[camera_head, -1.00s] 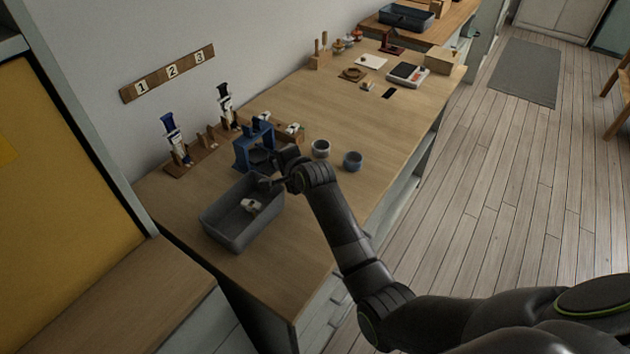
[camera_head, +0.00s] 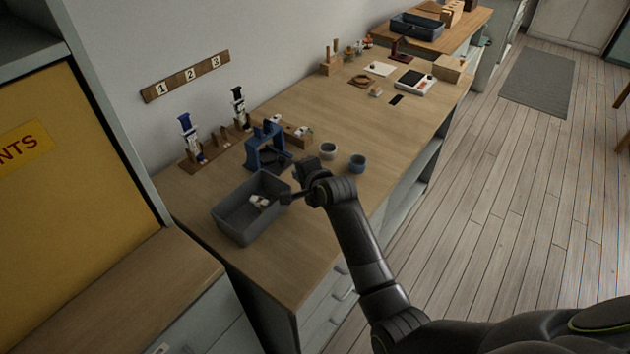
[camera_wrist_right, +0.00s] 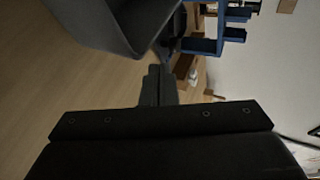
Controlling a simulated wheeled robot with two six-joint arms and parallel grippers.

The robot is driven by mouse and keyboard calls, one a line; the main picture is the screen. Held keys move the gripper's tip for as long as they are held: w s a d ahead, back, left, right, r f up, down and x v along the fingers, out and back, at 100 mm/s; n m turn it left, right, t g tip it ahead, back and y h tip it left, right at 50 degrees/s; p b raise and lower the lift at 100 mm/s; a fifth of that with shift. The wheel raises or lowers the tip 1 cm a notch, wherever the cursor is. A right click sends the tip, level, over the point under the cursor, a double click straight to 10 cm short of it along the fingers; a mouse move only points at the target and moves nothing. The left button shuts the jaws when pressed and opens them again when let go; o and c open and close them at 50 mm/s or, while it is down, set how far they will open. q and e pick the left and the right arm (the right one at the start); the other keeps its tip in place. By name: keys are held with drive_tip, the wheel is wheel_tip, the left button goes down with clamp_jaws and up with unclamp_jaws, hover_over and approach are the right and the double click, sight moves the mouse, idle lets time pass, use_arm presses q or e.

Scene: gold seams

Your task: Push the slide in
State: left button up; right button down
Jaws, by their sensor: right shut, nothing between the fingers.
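A blue upright frame (camera_head: 265,148) stands on the bench behind the grey bin, with a dark flat part low in its opening that may be the slide; I cannot tell how far in it sits. The frame also shows at the top of the right wrist view (camera_wrist_right: 222,25). My right gripper (camera_head: 286,197) is shut and empty, beside the bin's right rim and apart from the frame. In the right wrist view its closed fingers (camera_wrist_right: 158,84) point toward the gap between bin and frame. My left gripper is out of view.
The grey bin (camera_head: 237,226) holds small white pieces. The bench middle is clear.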

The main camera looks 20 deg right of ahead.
drive_tip(key=shift+s+d, duration=0.1)
drive_tip(key=shift+s, duration=0.1)
drive_tip(key=shift+v, duration=1.1)
drive_tip(key=v, duration=0.2)
drive_tip(key=shift+s+r, duration=0.2)
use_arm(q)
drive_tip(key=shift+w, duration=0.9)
use_arm(e)
drive_tip(key=shift+v, duration=0.8)
